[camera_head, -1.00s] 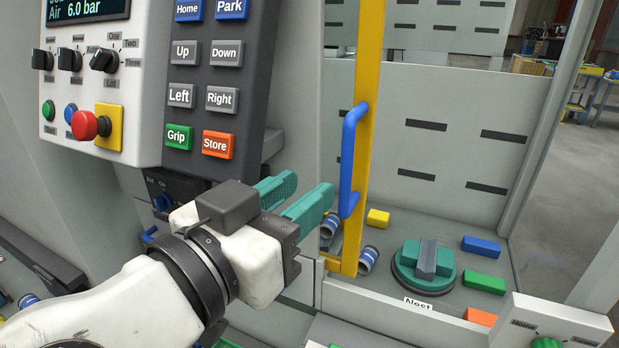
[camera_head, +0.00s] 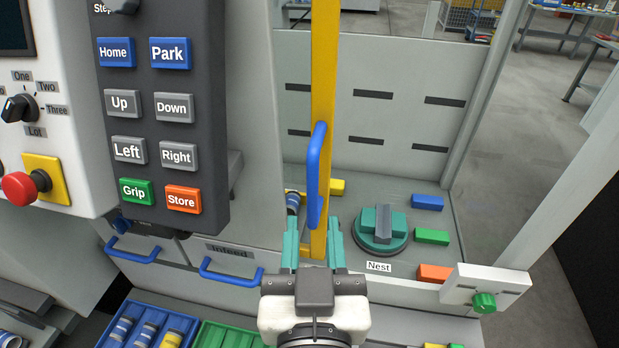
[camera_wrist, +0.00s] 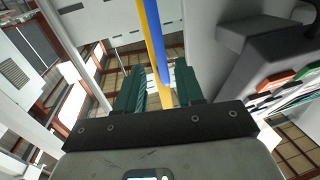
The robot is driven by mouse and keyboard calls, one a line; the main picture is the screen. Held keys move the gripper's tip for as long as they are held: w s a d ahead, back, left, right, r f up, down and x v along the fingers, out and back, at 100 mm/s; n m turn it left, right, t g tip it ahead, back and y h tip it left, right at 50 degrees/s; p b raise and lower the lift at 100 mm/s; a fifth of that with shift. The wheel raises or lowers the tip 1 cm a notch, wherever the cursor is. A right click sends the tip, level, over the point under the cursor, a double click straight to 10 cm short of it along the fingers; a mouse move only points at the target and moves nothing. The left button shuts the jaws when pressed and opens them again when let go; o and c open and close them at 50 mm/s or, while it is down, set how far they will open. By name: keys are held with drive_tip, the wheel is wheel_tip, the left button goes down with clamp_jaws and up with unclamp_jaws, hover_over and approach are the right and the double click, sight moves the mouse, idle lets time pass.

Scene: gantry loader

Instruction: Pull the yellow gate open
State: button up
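The yellow gate (camera_head: 324,80) is an upright yellow bar standing at the front of the machine's work space. A blue vertical handle (camera_head: 315,178) is fixed to its near side. My gripper (camera_head: 313,228) has teal fingers spread apart, one on each side of the gate bar as seen in the head view, at the handle's lower end. In the wrist view the gate (camera_wrist: 153,40) and the handle (camera_wrist: 160,58) run up between the open fingers (camera_wrist: 158,80). I see no finger pressing on the handle. How far the handle is from the fingertips is hard to tell.
A dark button panel (camera_head: 165,120) and a white control box with a red button (camera_head: 20,188) stand to the left. Behind the gate are the green nest (camera_head: 382,228) and coloured blocks. Blue drawer handles (camera_head: 230,275) and parts trays lie below. A white box (camera_head: 487,288) is front right.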

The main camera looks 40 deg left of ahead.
sight(311, 195)
drive_tip(key=p+x, duration=0.1)
drive_tip(key=x, duration=0.7)
drive_tip(key=shift+p, duration=0.35)
drive_tip(key=shift+d, duration=0.1)
drive_tip(key=shift+s, duration=0.1)
clamp_jaws()
